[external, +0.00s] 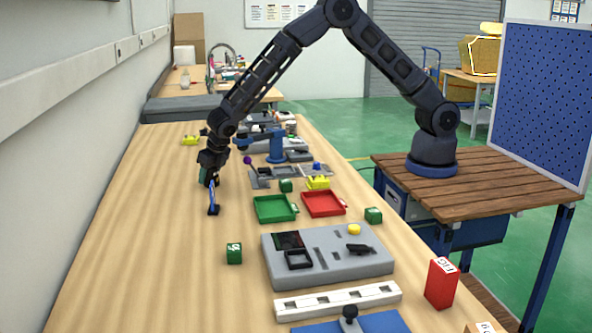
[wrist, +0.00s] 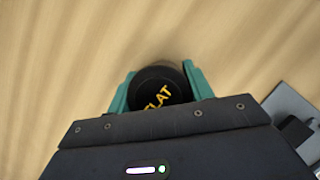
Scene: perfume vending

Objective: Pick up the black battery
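The black battery (wrist: 158,88) shows in the wrist view as a dark round end with yellow letters reading "FLAT". It lies between the two teal fingers of my gripper (wrist: 160,82). The fingers flank it closely on left and right, but I cannot tell whether they press on it. In the external view my gripper (external: 208,174) points down low over the left side of the wooden table. The battery is not clearly distinguishable there.
A thin blue upright piece with a black foot (external: 213,198) stands just in front of my gripper. Green (external: 272,208) and red (external: 324,204) trays, a grey panel (external: 330,262) and a green cube (external: 234,253) are nearer the camera. The table's left side is mostly clear.

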